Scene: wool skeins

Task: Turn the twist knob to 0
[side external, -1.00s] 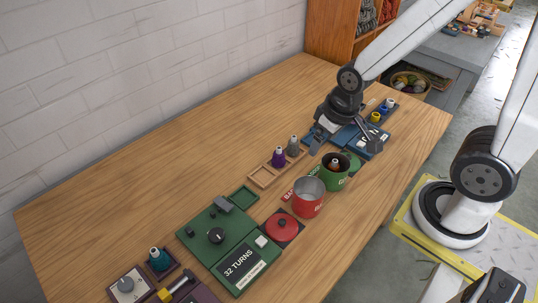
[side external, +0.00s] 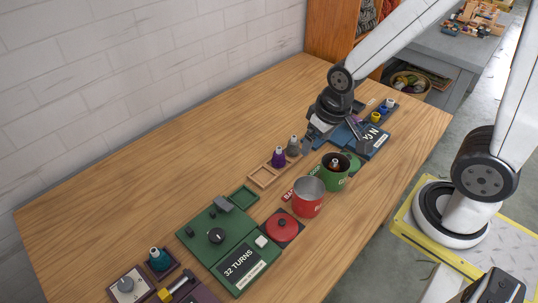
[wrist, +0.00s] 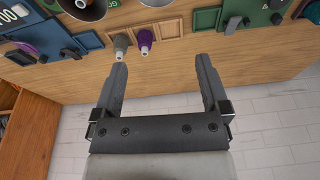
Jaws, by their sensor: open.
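A black round knob (side external: 216,236) with a pale mark sits on the green board labelled 32 TURNS (side external: 247,248) in the side view. A grey knob (side external: 125,284) sits on a pale plate at the near left corner. I cannot tell which one is the twist knob, and no number on either is readable. My gripper (side external: 330,138) is open and empty above the table beside the blue board (side external: 376,146), far from both knobs. In the wrist view my gripper (wrist: 162,66) has its fingers apart, with wood and the white wall between and below them.
A purple cone (side external: 278,157) and grey cone (side external: 293,147) stand in a wooden tray (side external: 263,177) near the gripper. The table beside the wall is clear.

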